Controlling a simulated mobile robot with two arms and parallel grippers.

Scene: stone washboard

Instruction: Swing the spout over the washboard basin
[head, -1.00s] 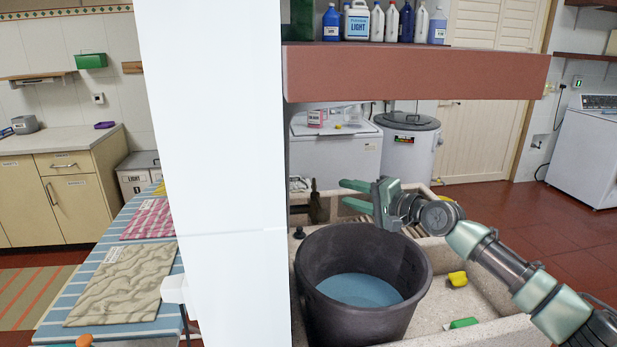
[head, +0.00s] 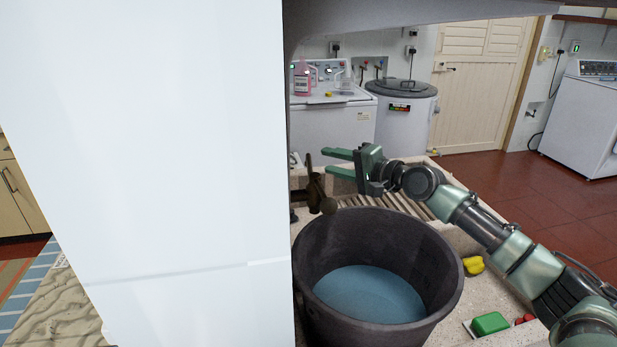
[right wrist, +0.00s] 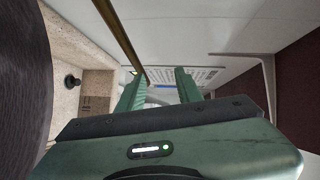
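The dark brass tap with its spout (head: 316,190) stands at the left of the stone sink, behind the bucket, partly cut off by a white panel. In the right wrist view a brass tube (right wrist: 122,38) runs diagonally down to the left fingertip. The ribbed washboard basin (head: 408,202) lies behind and right of the bucket, partly hidden by my right arm. My right gripper (head: 332,162) is open, its fingers pointing left beside the tap; it also shows open in the right wrist view (right wrist: 160,82). Contact with the tube cannot be told. My left gripper is not in view.
A dark bucket (head: 440,295) with blue water stands in front of the tap. A yellow sponge (head: 474,265) and green soap (head: 490,323) lie on the stone at right. A large white panel (head: 150,180) blocks the left; a shelf hangs overhead.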

